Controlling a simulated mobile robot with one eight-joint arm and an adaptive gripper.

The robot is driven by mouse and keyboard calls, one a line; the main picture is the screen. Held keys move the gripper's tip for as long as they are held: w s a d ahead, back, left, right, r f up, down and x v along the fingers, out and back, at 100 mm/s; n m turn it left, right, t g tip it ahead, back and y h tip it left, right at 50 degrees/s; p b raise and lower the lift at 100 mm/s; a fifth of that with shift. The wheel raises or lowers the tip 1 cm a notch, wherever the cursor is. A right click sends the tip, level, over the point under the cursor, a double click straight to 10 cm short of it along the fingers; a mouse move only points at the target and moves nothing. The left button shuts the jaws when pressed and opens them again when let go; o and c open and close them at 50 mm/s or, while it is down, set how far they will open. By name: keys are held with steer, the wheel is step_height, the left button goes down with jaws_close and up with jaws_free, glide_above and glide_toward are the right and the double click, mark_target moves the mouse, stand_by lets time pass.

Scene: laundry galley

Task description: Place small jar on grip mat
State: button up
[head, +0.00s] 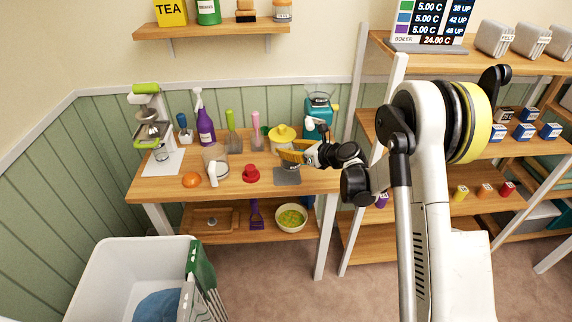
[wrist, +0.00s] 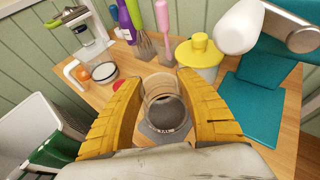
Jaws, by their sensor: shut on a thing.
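The small jar (wrist: 159,88) is clear glass and upright between the two yellow fingers of my gripper (wrist: 160,105) in the wrist view. The fingers are shut on its sides. The grip mat (wrist: 183,136) is a flat grey sheet on the wooden table, seen below and around the jar's base. In the head view my gripper (head: 292,156) is above the grip mat (head: 287,177), near the table's front right, and its fingers hide much of the jar. I cannot tell whether the jar's base touches the mat.
A yellow-topped container (head: 283,133) stands just behind my gripper, with a teal appliance (head: 318,108) to its right. A red object (head: 251,174) lies left of the mat. The table's front edge is close.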

steer(key=shift+w+a+f, duration=0.3)
steer(key=shift+a+f, duration=0.2)
steer(key=shift+a, duration=0.2)
steer(key=shift+f+b, duration=1)
steer(key=shift+f, duration=0.95)
steer(key=shift+f, duration=0.15)
steer(key=o, duration=1.3)
